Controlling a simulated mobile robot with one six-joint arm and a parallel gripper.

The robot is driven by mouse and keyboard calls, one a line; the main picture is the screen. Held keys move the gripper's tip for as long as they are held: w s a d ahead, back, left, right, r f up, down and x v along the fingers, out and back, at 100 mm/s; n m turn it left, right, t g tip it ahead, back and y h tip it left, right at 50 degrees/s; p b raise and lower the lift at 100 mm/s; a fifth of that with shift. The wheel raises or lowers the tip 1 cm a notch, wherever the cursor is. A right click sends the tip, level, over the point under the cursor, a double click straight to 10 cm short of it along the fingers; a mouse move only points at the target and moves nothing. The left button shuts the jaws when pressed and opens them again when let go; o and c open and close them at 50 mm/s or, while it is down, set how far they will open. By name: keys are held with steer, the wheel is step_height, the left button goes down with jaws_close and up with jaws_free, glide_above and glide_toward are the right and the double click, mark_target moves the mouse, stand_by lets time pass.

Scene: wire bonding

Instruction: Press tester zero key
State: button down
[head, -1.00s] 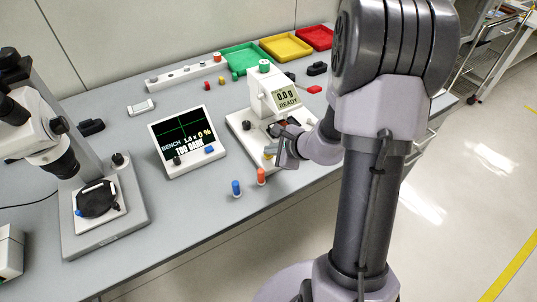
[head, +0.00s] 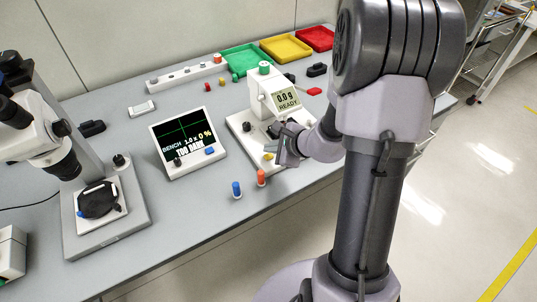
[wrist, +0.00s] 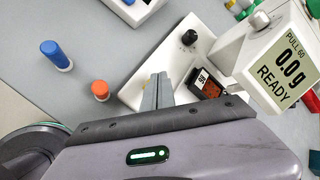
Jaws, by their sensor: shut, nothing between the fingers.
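The pull tester (head: 264,92) is a white device on a white base, its display reading 0.0 g and READY. Its display (wrist: 279,66) also shows at the right of the wrist view, with PULL 60 above the reading. A small yellow key (head: 268,156) sits on the front part of the tester base. My gripper (head: 286,150) is shut and empty, just right of the yellow key in the head view and close over the base.
A black knob (wrist: 190,37) stands on the tester base, and a dark chip holder (wrist: 207,83) lies beside my fingers. Blue (head: 236,188) and orange (head: 261,176) pegs stand in front of the tester. A bench screen (head: 187,140) and microscope (head: 40,135) stand to the left.

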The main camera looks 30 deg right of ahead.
mark_target(271, 157)
steer(key=shift+r, duration=0.1)
step_height(271, 157, up, 5)
steer(key=p, duration=0.3)
steer(key=shift+p, duration=0.4)
steer(key=s+a+r+n+g+y, duration=0.15)
steer(key=s+a+r+n, duration=0.25)
steer(key=a+r+n, duration=0.4)
steer(key=s+a+r+n+g+y, duration=0.1)
steer(key=s+a+r+n+y, duration=0.15)
steer(key=a+r, duration=0.55)
steer(key=s+a+r+n+h, duration=0.1)
steer(key=s+n+h, duration=0.3)
steer(key=s+n, duration=0.5)
steer(key=s+a, duration=0.1)
steer(key=s, duration=0.5)
steer(key=shift+s+r+g, duration=0.35)
steer(key=shift+r, duration=0.05)
